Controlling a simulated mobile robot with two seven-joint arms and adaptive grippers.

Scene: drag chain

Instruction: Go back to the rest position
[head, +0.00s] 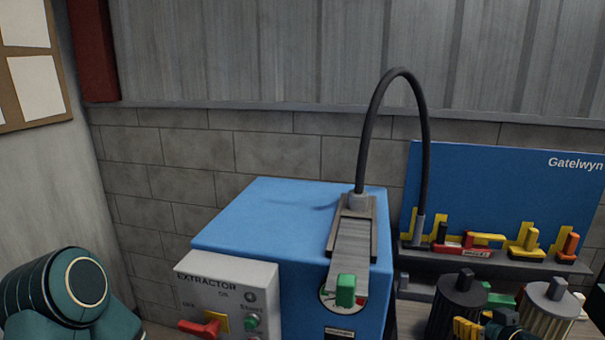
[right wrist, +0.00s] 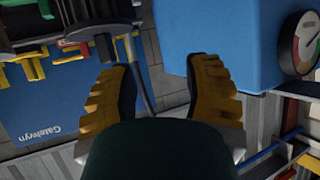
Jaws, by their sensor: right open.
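My right gripper (head: 470,328) shows at the bottom right edge of the head view, in front of the dark and grey ridged cylinders. In the right wrist view its two yellow ribbed fingers (right wrist: 162,85) are spread apart, with nothing held between them. A blue extractor box (head: 262,215) stands at the centre of the head view. It also shows upside down in the right wrist view (right wrist: 260,40), beyond the fingers. My left arm link shows at the lower left of the head view; its gripper is out of the picture.
A grey control panel (head: 232,290) with a red switch handle (head: 200,328) fronts the box. A black cable (head: 372,110) arches from the box to the blue Gatelwyn board (head: 500,190). Dark (head: 455,305) and grey (head: 548,308) cylinders stand at the lower right.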

